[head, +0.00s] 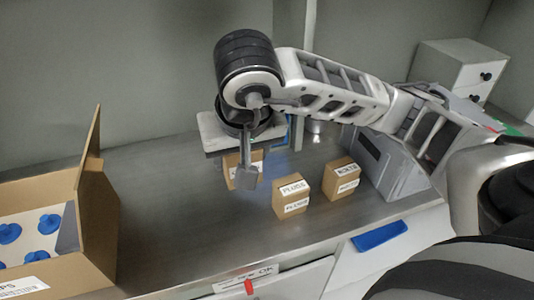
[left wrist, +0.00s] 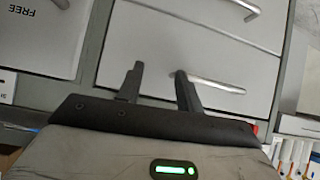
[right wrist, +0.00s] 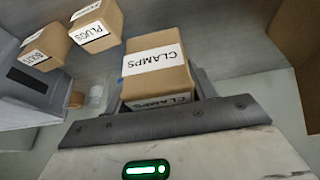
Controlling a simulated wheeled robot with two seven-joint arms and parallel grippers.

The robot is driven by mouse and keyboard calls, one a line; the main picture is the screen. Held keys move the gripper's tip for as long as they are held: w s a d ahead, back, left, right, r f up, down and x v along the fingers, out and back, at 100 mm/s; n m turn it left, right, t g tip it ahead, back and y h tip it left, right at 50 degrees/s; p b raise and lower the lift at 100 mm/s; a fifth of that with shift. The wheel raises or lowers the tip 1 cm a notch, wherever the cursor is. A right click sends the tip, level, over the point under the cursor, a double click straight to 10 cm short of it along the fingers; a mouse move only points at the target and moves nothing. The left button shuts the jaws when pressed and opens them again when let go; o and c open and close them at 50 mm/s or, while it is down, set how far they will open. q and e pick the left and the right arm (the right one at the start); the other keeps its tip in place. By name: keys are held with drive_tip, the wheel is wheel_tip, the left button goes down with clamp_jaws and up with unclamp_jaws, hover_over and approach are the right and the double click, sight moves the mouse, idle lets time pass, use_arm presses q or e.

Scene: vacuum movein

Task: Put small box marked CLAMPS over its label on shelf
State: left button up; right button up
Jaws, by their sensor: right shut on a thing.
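The small brown box marked CLAMPS (right wrist: 157,62) sits between the fingers of my right gripper, with its white labels on two faces readable in the right wrist view. In the head view the box (head: 232,174) is partly hidden behind a finger of my right gripper (head: 240,172), which is shut on it over the metal bench top (head: 172,205). Whether the box touches the bench is unclear. My left gripper (left wrist: 160,85) shows only in the left wrist view, open and empty in front of white drawers. I cannot make out the shelf label for CLAMPS.
A PLUGS box (head: 291,198) and another small labelled box (head: 341,178) stand to the right. Behind them is a grey case (head: 385,158). An open carton (head: 97,222) with blue-knobbed parts stands at the left. A blue tray (head: 380,236) lies at the front right.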

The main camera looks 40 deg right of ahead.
drive_tip(key=d, duration=0.1)
drive_tip(key=w+d+f, duration=0.1)
drive_tip(key=w+d+p, duration=0.1)
drive_tip(key=d, duration=0.1)
drive_tip(key=shift+w+f, duration=0.25)
drive_tip(key=shift+f, duration=0.15)
drive_tip(key=w+d+f, duration=0.2)
drive_tip(key=f, duration=0.1)
drive_tip(key=w+d+f, duration=0.1)
drive_tip(key=f, duration=0.1)
drive_tip(key=shift+w+d+f+p, duration=0.1)
drive_tip(key=shift+d+f+p, duration=0.1)
drive_tip(key=shift+d+p, duration=0.1)
drive_tip(key=x, duration=0.3)
drive_tip(key=shift+s+d+f, duration=0.1)
drive_tip(key=shift+s+f, duration=0.15)
drive_tip(key=shift+s, duration=0.05)
drive_tip(key=shift+f, duration=0.35)
drive_tip(key=shift+f, duration=0.15)
drive_tip(key=o, duration=0.7)
drive_tip(key=shift+f, duration=0.1)
drive_tip(key=o, duration=0.4)
